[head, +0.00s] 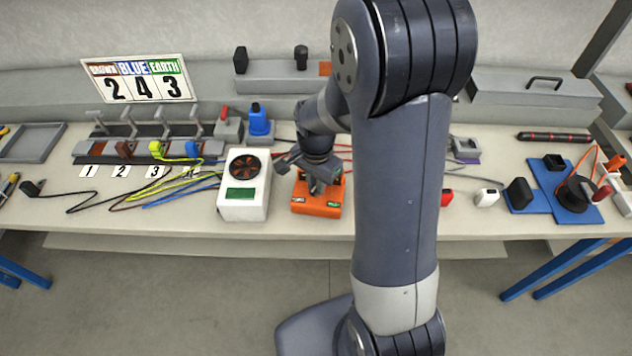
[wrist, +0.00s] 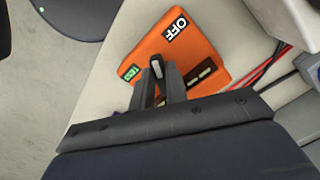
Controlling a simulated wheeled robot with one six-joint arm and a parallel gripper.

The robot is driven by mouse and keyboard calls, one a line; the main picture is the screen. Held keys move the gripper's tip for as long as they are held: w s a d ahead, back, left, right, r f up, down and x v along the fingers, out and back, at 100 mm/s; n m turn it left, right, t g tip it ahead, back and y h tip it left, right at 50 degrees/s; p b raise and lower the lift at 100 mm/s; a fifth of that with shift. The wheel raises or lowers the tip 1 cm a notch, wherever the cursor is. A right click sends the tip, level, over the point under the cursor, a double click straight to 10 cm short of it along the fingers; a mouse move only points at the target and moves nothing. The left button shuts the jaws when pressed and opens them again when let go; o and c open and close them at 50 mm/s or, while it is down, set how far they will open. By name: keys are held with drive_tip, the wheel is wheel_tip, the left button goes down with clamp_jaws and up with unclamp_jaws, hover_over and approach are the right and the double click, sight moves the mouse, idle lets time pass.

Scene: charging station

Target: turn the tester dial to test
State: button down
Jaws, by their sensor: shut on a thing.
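The orange tester (head: 318,207) sits on the bench in front of my arm. In the wrist view the tester (wrist: 200,62) shows a white OFF label (wrist: 175,29) and a green TEST label (wrist: 131,73). My gripper (wrist: 157,72) is over the tester, with its two fingers shut on the dial (wrist: 156,68), a dark knob with a pale mark on top. The fingers hide much of the dial, and I cannot tell exactly where its mark points. In the head view my gripper (head: 318,180) comes down on the tester from above.
A white box with a fan and green display (head: 242,194) stands just left of the tester. Coloured cables (head: 180,188) lie further left. Red leads (wrist: 270,65) run beside the tester. A white block (head: 486,197) and blue-based parts (head: 578,200) stand to the right.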

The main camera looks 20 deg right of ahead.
drive_tip(key=n+b, duration=0.1)
drive_tip(key=n, duration=0.6)
drive_tip(key=shift+s+d, duration=0.1)
drive_tip(key=shift+d, duration=0.05)
drive_tip(key=n, duration=0.3)
drive_tip(key=shift+n+b, duration=0.4)
drive_tip(key=shift+d+n, duration=0.15)
drive_tip(key=shift+n, duration=1.75)
drive_tip(key=c, duration=1.4)
unclamp_jaws()
wheel_tip(320, 180, up, 11)
drive_tip(key=shift+f, duration=0.15)
